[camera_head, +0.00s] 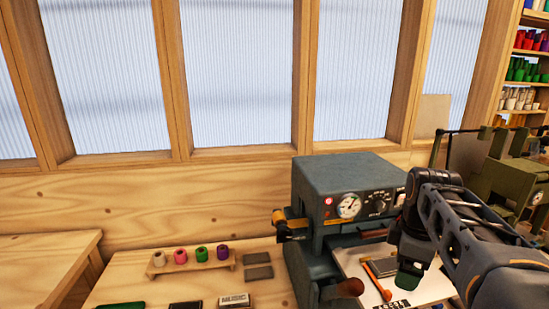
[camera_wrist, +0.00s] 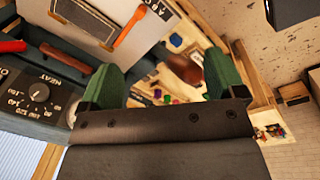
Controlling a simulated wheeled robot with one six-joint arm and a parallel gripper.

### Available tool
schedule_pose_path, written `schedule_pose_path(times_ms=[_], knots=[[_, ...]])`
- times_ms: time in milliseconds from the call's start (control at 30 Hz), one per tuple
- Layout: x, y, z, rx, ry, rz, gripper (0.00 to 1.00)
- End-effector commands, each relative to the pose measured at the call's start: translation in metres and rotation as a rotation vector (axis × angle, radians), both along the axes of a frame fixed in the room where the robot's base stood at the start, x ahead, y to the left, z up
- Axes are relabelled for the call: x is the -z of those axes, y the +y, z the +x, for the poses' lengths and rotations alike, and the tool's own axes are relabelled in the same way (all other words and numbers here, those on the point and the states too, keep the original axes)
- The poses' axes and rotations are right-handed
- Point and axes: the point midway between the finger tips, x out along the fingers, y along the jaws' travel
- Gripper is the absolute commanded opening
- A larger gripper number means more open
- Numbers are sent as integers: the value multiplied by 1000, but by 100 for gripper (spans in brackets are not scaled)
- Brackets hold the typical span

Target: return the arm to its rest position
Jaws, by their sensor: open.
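My arm (camera_head: 470,225) reaches in from the right edge in the head view, bent, with its end pointing down. My gripper (camera_head: 408,277) hangs in front of the right side of a grey press. In the wrist view my gripper (camera_wrist: 163,78) shows two green fingers standing wide apart. Nothing is held between them. The gap looks onto the bench and small coloured items farther off.
The grey press (camera_head: 345,200) with dial and knob stands below the windows; its knob also shows in the wrist view (camera_wrist: 38,92). Several foil rolls (camera_head: 201,253) sit on a wooden rack at left. A white board with an orange-handled tool (camera_head: 376,281) lies under my gripper.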

Motion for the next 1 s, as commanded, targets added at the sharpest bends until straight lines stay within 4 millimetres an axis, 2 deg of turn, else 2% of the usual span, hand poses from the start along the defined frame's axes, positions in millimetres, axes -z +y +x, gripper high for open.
schedule_pose_path(times_ms=[100, 300, 567, 600, 700, 900, 1000], knots=[[31, 31, -11, 240, -43, 27, 89], [82, 74, -35, 668, -116, 109, 89], [132, 106, -66, 1060, -157, 220, 89], [148, 107, -67, 1080, -163, 228, 89], [170, 107, -66, 1073, -176, 233, 89], [203, 107, -67, 1064, -198, 244, 89], [214, 106, -67, 1060, -207, 249, 89]])
